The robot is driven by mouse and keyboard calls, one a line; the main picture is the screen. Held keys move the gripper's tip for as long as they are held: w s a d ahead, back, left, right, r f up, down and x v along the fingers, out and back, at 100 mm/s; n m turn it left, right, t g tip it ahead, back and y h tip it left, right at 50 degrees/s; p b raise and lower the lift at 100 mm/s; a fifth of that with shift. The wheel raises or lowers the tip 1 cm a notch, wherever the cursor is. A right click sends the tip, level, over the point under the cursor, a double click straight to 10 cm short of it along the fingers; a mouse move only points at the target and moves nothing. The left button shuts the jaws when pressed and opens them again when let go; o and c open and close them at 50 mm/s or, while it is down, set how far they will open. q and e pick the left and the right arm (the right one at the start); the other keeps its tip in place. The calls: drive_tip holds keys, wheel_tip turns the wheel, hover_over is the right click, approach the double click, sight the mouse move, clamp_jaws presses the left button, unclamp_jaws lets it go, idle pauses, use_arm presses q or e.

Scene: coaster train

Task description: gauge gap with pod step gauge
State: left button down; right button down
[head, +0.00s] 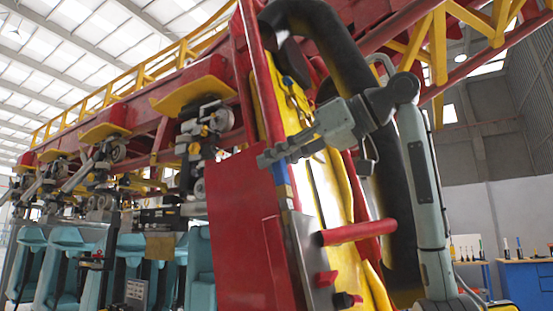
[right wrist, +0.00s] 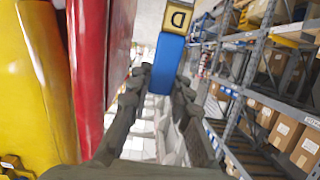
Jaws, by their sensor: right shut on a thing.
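My right gripper (head: 268,157) reaches in from the right in the head view, in front of the pod's red and yellow side. In the right wrist view, its two fingers (right wrist: 162,88) are closed on the step gauge (right wrist: 165,62). The gauge has a blue body and a yellow end block with a dark letter "D". A blue part of it (head: 281,176) shows just below the fingers in the head view. The red panel (right wrist: 88,60) and yellow shell (right wrist: 42,70) stand left of the gauge, apart from it in this view. I cannot make out the gap clearly. My left gripper is out of view.
A row of teal seats (head: 70,262) hangs at the left under the red and yellow track frame. A red bar (head: 358,232) sticks out below my right gripper. A blue bench (head: 527,282) stands at the far right. Shelves with boxes (right wrist: 285,132) show in the wrist view.

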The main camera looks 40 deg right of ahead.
sight(284, 190)
drive_tip(key=shift+s+d+f+b, duration=0.1)
drive_tip(key=shift+s+f+b, duration=0.05)
drive_tip(key=shift+f+b, duration=0.45)
drive_tip(key=shift+s+f+b, duration=0.15)
drive_tip(key=shift+f+b, duration=0.35)
drive_tip(key=shift+f, duration=0.2)
idle(1.4)
drive_tip(key=shift+r+p, duration=0.1)
drive_tip(key=shift+p, duration=0.25)
idle(1.2)
idle(1.6)
